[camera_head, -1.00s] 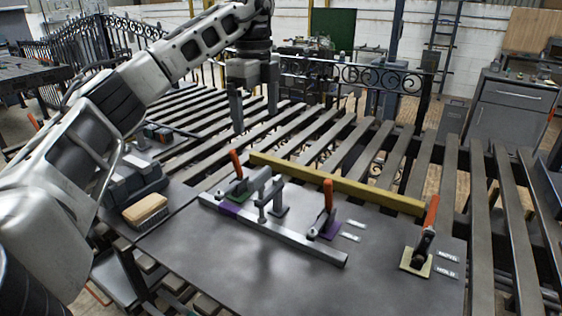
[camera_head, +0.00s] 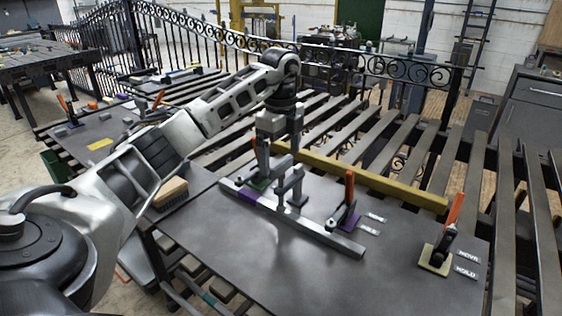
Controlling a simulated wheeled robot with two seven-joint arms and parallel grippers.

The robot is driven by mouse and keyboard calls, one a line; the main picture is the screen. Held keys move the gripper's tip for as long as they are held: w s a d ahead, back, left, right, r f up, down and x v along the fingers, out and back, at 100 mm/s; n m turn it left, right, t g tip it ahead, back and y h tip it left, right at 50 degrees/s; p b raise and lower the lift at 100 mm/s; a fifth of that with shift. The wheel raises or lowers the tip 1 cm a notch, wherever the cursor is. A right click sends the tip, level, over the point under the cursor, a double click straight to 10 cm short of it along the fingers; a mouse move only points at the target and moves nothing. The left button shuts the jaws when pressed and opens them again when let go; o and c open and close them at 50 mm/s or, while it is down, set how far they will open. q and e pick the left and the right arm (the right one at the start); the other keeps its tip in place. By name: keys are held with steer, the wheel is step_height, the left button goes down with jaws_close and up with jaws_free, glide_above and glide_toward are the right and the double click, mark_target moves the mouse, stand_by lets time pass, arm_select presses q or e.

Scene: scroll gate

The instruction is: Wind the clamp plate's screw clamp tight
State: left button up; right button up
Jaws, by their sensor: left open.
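The clamp plate (camera_head: 300,265) is a dark, flat metal plate in the head view. The grey screw clamp (camera_head: 297,187) stands on it near the far left, beside a pale metal bar (camera_head: 318,234) with a purple mark. My left gripper (camera_head: 279,158) points down just behind and above the screw clamp, fingers apart and empty. Its fingers partly overlap an orange-handled toggle clamp, whose green base (camera_head: 258,183) shows. I cannot tell whether the gripper touches either clamp. My right gripper is not in view.
A purple-based toggle clamp (camera_head: 345,214) and a yellow-based one (camera_head: 437,250) stand to the right, with labels marked MOVE and HOLD. A yellow bar (camera_head: 385,183) runs behind. A brush (camera_head: 170,192) lies at the left. The plate's front middle is clear.

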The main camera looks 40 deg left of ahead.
arm_select(q)
steer(key=shift+f, duration=1.25)
steer(key=c, duration=1)
